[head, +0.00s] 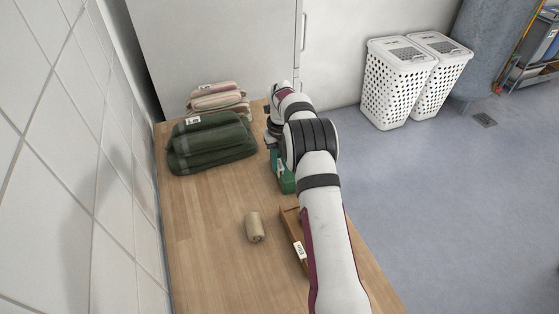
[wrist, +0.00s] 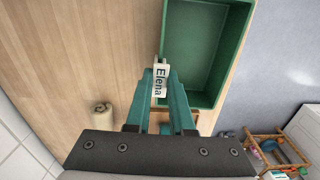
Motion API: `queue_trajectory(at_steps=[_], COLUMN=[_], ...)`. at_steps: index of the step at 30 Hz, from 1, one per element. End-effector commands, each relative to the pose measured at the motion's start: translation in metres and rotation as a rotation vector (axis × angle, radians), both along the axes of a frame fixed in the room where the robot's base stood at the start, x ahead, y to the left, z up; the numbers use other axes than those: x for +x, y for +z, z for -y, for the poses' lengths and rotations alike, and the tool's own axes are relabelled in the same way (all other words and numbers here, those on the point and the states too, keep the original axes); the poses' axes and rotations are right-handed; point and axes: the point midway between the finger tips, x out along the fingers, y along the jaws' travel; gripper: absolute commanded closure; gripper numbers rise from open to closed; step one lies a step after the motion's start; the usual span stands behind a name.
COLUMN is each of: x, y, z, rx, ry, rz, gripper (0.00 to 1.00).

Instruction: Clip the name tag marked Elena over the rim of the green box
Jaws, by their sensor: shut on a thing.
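The name tag (wrist: 160,82), white with "Elena" in dark letters, is gripped between the teal fingers of my gripper (wrist: 161,74) in the wrist view. Two short prongs stick out from its far end. The open green box (wrist: 238,45) is just right of the tag and looks empty in the part that shows. The tag overlaps its left wall near a corner; I cannot tell whether it touches or straddles the rim. In the head view my arm hides much of the green box (head: 287,184).
A wooden box (head: 292,226) with a white tag stands nearer on the wooden table (head: 205,255). A beige roll (head: 255,227) lies left of it. Folded green towels (head: 212,142) and striped towels (head: 218,97) are at the back left. White baskets (head: 395,85) stand on the floor.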

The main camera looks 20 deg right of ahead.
Motion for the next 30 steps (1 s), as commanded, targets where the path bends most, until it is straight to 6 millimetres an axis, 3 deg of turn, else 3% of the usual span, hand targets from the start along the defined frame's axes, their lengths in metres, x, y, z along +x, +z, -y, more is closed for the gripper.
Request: queue_trajectory(at_steps=[30], x=[0.0], y=[-0.012], z=[0.0], rx=[0.001], ry=[-0.001], rz=[0.0], gripper=[1.0])
